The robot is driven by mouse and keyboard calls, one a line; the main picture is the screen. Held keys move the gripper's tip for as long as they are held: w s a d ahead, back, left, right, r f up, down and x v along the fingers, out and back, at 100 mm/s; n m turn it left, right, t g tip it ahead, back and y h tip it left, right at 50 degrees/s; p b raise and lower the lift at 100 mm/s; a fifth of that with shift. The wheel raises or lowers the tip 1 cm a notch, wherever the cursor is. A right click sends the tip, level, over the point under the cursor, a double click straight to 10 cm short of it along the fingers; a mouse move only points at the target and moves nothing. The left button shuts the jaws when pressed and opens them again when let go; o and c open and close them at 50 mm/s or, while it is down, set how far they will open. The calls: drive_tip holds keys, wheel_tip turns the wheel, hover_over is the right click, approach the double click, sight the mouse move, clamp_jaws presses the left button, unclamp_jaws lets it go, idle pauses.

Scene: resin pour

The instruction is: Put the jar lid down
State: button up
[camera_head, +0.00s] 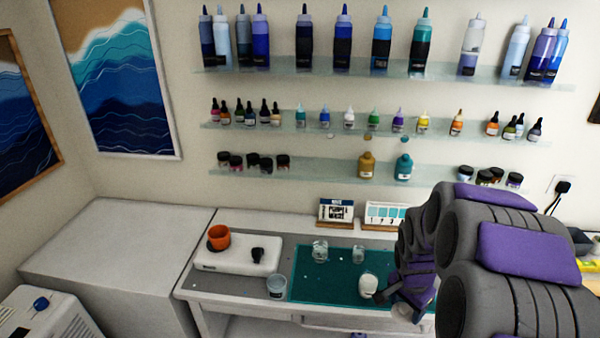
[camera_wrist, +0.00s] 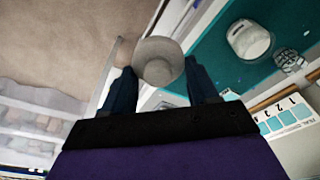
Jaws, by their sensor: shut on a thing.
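My gripper (camera_wrist: 160,76) is shut on the jar lid (camera_wrist: 158,50), a round, pale grey disc held between its two dark fingers. In the head view my gripper (camera_head: 414,285) is at the right end of the teal mat, and a pale bit of the lid (camera_head: 402,312) shows below it. The lid appears near the table's front edge; its height above the table is hard to tell. An open-looking jar with white contents (camera_head: 368,285) stands on the teal mat (camera_head: 325,285), left of my gripper. This jar also shows in the wrist view (camera_wrist: 248,40).
Clear cups (camera_head: 320,250) (camera_head: 358,254) stand at the mat's back, another (camera_head: 277,286) at its left. Cards (camera_head: 336,211) stand behind. The mat's middle is mostly clear.

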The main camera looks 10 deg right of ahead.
drive_tip(key=shift+w+a+n, duration=0.2)
drive_tip(key=shift+w+n, duration=0.1)
drive_tip(key=shift+w, duration=0.05)
drive_tip(key=w+a+n, duration=0.5)
drive_tip(key=a+n, duration=0.1)
drive_tip(key=a, duration=0.3)
drive_tip(key=w+a+n+t+y, duration=0.1)
drive_tip(key=w+a+n, duration=0.5)
drive_tip(key=a, duration=0.3)
drive_tip(key=shift+w+a+f+n+y, duration=0.15)
drive_tip(key=shift+a+f+n+y, duration=0.15)
drive_tip(key=shift+a, duration=0.1)
